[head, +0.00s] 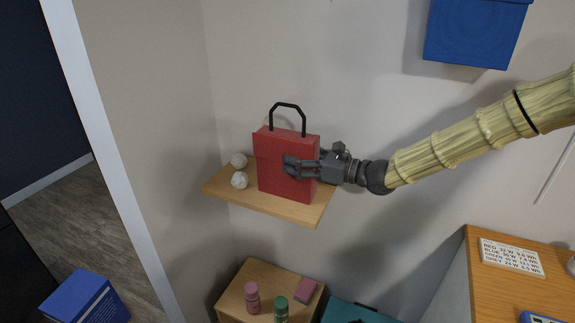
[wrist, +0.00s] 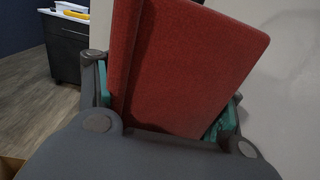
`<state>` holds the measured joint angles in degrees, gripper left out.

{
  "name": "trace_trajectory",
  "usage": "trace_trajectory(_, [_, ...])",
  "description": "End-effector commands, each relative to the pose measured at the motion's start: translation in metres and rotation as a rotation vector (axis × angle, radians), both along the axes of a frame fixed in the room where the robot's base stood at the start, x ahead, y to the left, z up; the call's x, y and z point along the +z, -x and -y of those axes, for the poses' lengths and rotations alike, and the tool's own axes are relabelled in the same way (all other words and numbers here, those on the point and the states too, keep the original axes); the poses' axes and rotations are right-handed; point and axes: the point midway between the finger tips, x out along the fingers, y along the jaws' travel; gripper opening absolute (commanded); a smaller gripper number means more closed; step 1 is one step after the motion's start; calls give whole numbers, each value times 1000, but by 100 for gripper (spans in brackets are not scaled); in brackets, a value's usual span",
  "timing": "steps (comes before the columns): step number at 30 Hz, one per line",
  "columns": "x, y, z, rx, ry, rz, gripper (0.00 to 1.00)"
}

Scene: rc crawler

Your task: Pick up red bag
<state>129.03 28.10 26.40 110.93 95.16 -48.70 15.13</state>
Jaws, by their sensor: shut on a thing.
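The red bag (head: 286,172) is boxy with a black handle on top. In the head view it is at the wooden wall shelf (head: 262,200), close to upright and slightly tilted; I cannot tell whether its base touches the shelf. My gripper (head: 301,166) comes from the right and is shut on the bag, its fingers across the bag's right part. In the wrist view the bag (wrist: 190,65) fills the space between the greenish finger pads of my gripper (wrist: 165,110). The bag's far side and the fingertips behind it are hidden.
Two white balls (head: 239,170) sit on the shelf left of the bag. A blue box (head: 476,32) is on the wall at upper right. Below, a wooden surface (head: 236,293) holds a pink bottle (head: 252,298) and a green bottle (head: 281,310). The wall stands close behind the shelf.

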Motion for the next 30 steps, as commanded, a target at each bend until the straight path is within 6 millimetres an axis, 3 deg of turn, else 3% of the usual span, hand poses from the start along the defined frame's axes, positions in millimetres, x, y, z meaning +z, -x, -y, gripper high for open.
trace_trajectory(11, [3, 0, 0, -1, -1, 1, 32])
trace_trajectory(20, [37, 2, 2, -1, -2, 3, 32])
trace_trajectory(30, [41, 66, 24, 0, -4, 1, 32])
